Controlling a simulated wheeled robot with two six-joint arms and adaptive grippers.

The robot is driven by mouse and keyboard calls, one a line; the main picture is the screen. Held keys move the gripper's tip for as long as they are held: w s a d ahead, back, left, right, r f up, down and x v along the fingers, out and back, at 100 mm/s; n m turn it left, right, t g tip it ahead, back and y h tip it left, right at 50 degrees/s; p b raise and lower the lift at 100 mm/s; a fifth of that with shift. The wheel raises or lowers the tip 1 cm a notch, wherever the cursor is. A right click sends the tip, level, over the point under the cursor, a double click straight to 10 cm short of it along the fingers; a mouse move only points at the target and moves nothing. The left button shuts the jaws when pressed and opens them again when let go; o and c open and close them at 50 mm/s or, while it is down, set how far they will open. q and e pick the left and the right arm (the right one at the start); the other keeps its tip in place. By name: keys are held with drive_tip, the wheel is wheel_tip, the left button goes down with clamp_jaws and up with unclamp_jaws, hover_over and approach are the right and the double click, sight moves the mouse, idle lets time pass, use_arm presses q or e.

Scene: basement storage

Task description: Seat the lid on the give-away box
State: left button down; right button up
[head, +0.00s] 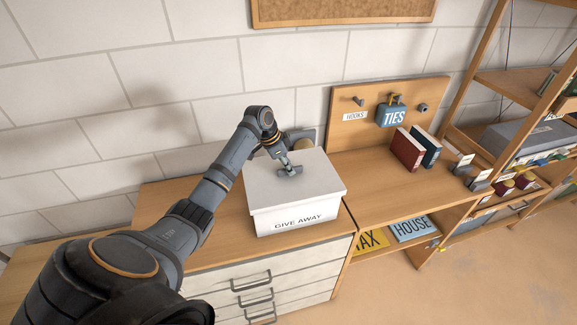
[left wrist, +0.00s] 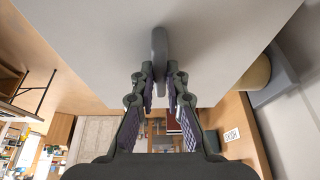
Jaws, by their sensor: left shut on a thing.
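The white give-away box (head: 271,223) stands on the wooden top of a drawer cabinet, its "GIVE AWAY" label facing front. The pale grey lid (head: 318,185) lies over the box's top, its rim lined up closely with the walls. I cannot tell whether it is fully down. The lid also fills the upper part of the left wrist view (left wrist: 100,45). My left gripper (head: 288,172) is at the lid's middle, shut on its grey handle (left wrist: 159,48); the fingers (left wrist: 159,85) show on either side of it. My right gripper is not in view.
A tan round thing (head: 303,145) sits close behind the box by the wall. To the right are a hook board with a blue "TIES" holder (head: 393,115), red (head: 407,149) and dark books, and an open shelf rack (head: 510,85). Bare cabinet top (head: 160,205) lies left.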

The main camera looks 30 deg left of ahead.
use_arm(q)
drive_tip(key=shift+f+p, duration=0.3)
drive_tip(key=shift+f, duration=0.4)
idle(0.9)
drive_tip(key=c, duration=1.3)
unclamp_jaws()
drive_tip(key=shift+r, duration=0.1)
wheel_tip(320, 180, up, 7)
drive_tip(key=p, duration=0.7)
